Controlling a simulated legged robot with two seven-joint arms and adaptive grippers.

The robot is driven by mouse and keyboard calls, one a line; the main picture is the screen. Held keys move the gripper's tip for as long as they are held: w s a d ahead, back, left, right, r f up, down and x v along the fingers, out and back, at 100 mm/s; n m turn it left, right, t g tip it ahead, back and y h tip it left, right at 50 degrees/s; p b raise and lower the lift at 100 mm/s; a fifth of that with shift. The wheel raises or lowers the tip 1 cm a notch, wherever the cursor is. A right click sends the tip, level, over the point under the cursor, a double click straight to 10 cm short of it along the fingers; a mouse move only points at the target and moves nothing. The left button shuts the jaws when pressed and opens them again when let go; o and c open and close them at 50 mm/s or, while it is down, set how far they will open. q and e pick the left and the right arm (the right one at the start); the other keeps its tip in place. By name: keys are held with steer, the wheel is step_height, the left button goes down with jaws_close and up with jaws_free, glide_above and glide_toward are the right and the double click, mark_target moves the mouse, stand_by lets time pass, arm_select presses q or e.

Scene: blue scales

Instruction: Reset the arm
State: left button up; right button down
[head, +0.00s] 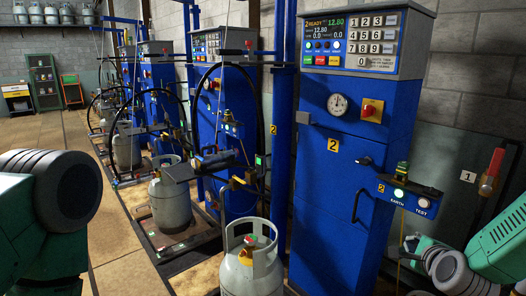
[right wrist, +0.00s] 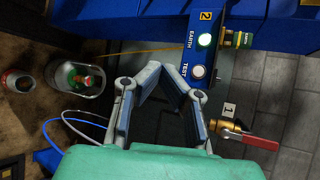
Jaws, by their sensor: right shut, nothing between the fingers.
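My right gripper (head: 412,243) is low at the right in the head view, in front of the blue cabinet's lower right side. In the right wrist view its fingers (right wrist: 160,70) angle inward and their tips come together, with nothing between them. The blue EARTH/TEST box (right wrist: 190,45) lies just beyond the fingertips in that view, and I see no clear contact. My right forearm is teal and comes in from the right edge. My left arm is partly seen at the left edge, and its gripper is outside the view.
A tall blue scale cabinet (head: 344,150) stands centre right. A grey gas cylinder (head: 252,270) stands in front, and another (head: 170,203) sits on a scale behind. A red-handled valve (head: 492,172) is on the right wall panel. Open floor (head: 120,245) lies at the left.

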steer(key=s+a+f+n+g+y, duration=0.1)
steer(key=s+a+f+n+g, duration=0.25)
steer(key=s+f+n, duration=0.35)
steer(key=s+a+f+n+g+y, duration=0.1)
steer(key=s+a+f+n+g, duration=0.1)
steer(key=s+a+f+n, duration=0.45)
steer(key=s+d+f+n+g, duration=0.1)
steer(key=s+f+n+g, duration=0.2)
steer(key=s, duration=0.9)
steer(key=s+d+f+n+g, duration=0.1)
steer(key=s+f+n+g, duration=0.2)
steer(key=s, duration=0.9)
step_height(320, 180, down, 3)
steer(key=n, duration=0.4)
steer(key=shift+s+n+g, duration=0.35)
steer(key=shift+d, duration=0.15)
